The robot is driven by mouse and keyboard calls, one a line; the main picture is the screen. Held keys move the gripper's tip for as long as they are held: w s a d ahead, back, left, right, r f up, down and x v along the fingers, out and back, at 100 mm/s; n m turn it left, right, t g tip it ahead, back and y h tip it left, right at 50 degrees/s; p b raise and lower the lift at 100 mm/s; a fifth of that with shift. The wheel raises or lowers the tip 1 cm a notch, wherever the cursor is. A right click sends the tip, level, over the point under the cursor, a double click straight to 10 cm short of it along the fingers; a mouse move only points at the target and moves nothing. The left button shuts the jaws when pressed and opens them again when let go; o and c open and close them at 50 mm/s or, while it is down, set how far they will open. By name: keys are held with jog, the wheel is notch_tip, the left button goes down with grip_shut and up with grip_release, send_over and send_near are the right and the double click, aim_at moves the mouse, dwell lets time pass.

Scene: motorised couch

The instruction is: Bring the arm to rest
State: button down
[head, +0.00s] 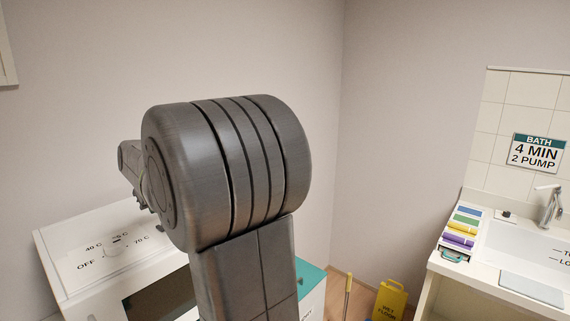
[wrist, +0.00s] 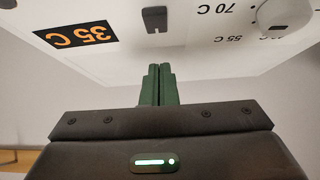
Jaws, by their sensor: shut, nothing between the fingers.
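My gripper (wrist: 158,84) shows in the wrist view with its two green fingers together and nothing between them. It is close to the white front panel of a warming cabinet (wrist: 200,62), which appears upside down there. The panel has an orange "35 C" display (wrist: 76,35), a small dark slot-like part (wrist: 155,19) and a dial (wrist: 285,17). I cannot tell whether the fingertips touch the panel. In the head view my arm is folded large across the middle and the gripper is hidden behind it.
In the head view the white cabinet top (head: 70,235) with a dial (head: 116,246) stands at left, partly behind my arm. A yellow wet-floor sign (head: 389,300) stands on the floor. A sink counter (head: 480,262) with colored bottles or packs is at right.

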notch_tip(320, 180, down, 3)
jog(key=shift+s+d+r+b, duration=0.1)
jog(key=shift+d+b, duration=0.05)
jog(key=shift+b, duration=0.7)
jog(key=shift+s+d, duration=0.25)
jog(key=shift+d, duration=0.05)
jog(key=shift+d, duration=0.1)
